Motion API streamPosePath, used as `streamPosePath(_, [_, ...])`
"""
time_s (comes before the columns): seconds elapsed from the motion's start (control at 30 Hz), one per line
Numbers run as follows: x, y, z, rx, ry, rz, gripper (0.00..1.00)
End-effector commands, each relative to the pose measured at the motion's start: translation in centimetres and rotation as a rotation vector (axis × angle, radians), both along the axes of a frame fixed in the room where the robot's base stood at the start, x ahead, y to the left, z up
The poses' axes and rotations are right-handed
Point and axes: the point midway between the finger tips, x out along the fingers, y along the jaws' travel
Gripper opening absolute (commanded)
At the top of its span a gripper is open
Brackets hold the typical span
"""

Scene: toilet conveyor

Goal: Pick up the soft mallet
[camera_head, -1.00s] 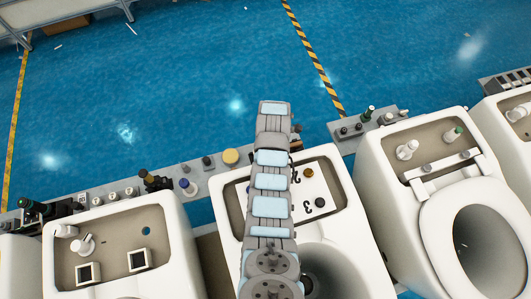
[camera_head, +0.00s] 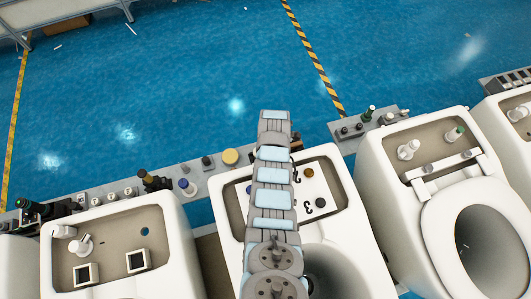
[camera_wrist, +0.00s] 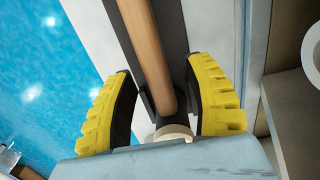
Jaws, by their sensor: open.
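In the wrist view my gripper (camera_wrist: 160,68) is open, with one yellow-and-black finger on each side of a brown wooden shaft. The shaft, apparently the soft mallet's handle (camera_wrist: 152,50), runs from the top edge down between the fingers. Visible gaps separate it from both fingers in this view. Dark parts lie beside and below the shaft, and a pale round piece (camera_wrist: 173,132) shows near its lower end; I cannot tell whether these belong to the mallet. In the head view my arm hides the gripper, and I cannot make out the mallet.
White toilets stand in a row, including one at the left (camera_head: 178,235) and one at the right (camera_head: 370,165). A grey ledge (camera_head: 216,167) with knobs and small fittings runs behind them. My arm crosses the middle toilet (camera_head: 345,235). The blue floor (camera_head: 190,75) beyond is mostly clear.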

Motion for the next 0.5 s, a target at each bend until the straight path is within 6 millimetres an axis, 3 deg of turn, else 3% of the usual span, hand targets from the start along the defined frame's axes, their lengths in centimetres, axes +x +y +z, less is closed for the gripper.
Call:
streamPosePath(0.17, [0.04,0.0,0.05,0.0,-0.001,0.0,0.53])
streamPosePath(0.33, [0.07,0.01,0.07,0.0,-0.002,0.0,0.05])
streamPosePath(0.37, [0.06,0.01,0.06,0.0,-0.002,0.0,0.0])
streamPosePath(0.5, [0.07,0.01,0.06,0.0,-0.002,0.0,0.0])
